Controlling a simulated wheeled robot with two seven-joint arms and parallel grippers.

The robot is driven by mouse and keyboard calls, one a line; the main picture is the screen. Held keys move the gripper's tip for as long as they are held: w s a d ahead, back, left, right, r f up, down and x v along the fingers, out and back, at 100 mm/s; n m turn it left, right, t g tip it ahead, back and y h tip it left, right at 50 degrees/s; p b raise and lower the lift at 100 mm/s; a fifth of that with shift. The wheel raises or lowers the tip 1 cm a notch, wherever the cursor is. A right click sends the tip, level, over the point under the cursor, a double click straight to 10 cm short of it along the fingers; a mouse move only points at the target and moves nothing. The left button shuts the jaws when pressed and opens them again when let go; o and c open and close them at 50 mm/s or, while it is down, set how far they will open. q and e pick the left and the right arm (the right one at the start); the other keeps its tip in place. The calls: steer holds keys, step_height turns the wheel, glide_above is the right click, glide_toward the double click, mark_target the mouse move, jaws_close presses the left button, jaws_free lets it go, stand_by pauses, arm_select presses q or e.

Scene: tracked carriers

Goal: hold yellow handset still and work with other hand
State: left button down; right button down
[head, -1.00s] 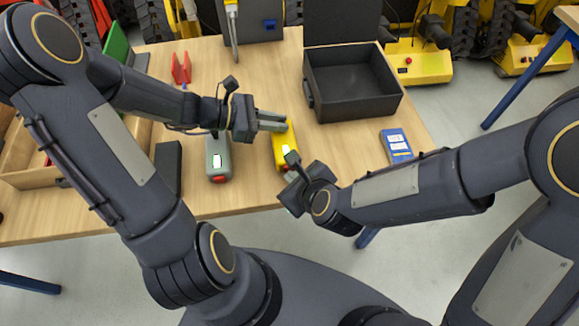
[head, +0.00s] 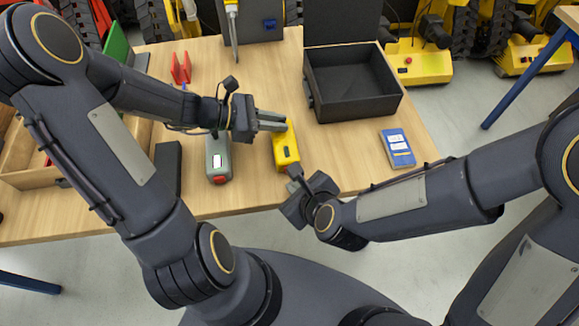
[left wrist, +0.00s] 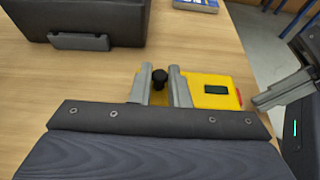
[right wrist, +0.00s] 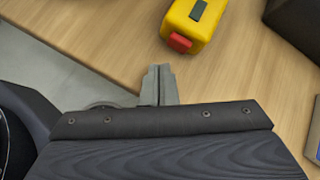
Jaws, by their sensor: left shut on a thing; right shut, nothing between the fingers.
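The yellow handset (head: 287,158) lies on the wooden table with a small dark screen and a red end piece, which shows in the right wrist view (right wrist: 180,43). My left gripper (head: 284,126) is shut on its far end; in the left wrist view (left wrist: 160,90) the fingers stand on either side of a black knob at the yellow body. My right gripper (right wrist: 160,84) is shut and empty, near the table's front edge. Its fingertips point towards the red end with a gap between. In the head view its own wrist mostly hides the fingers.
A grey handset (head: 218,158) with a red end lies left of the yellow one, beside a dark block (head: 168,167). An open black case (head: 352,95) stands behind right. A blue device (head: 397,148) lies at the right. A wooden tray (head: 25,168) is at far left.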

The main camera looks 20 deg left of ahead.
steer(key=shift+s+d, duration=0.45)
steer(key=shift+s, duration=0.25)
steer(key=shift+s+d, duration=0.45)
steer(key=shift+s, duration=0.3)
steer(key=shift+s+d, duration=0.45)
steer(key=shift+s, duration=0.25)
arm_select(q)
steer(key=c, duration=1.3)
jaws_free()
